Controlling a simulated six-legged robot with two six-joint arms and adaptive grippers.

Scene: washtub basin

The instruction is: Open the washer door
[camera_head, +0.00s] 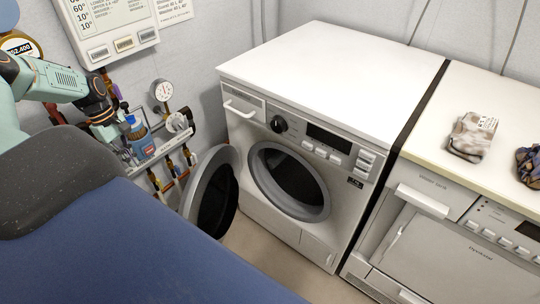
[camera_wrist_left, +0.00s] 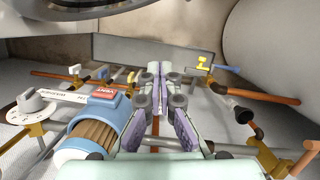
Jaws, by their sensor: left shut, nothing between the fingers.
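The white washer (camera_head: 300,130) stands in the middle of the head view. Its round door (camera_head: 213,194) is swung wide out to the left, away from the dark drum opening (camera_head: 290,178). My left gripper shows in the left wrist view (camera_wrist_left: 160,72), with its two fingers together and nothing between them. In the head view my left arm comes in from the left, over the pipes and left of the door. The gripper is apart from the door there, and its fingertips are hard to make out. My right gripper is in neither view.
Pipes with valves (camera_head: 172,172), a blue-capped pump (camera_head: 140,138) and a gauge (camera_head: 161,90) fill the wall left of the washer. A second machine (camera_head: 425,230) stands at the right, with cloth bundles (camera_head: 472,136) on top. Floor is clear before the washer.

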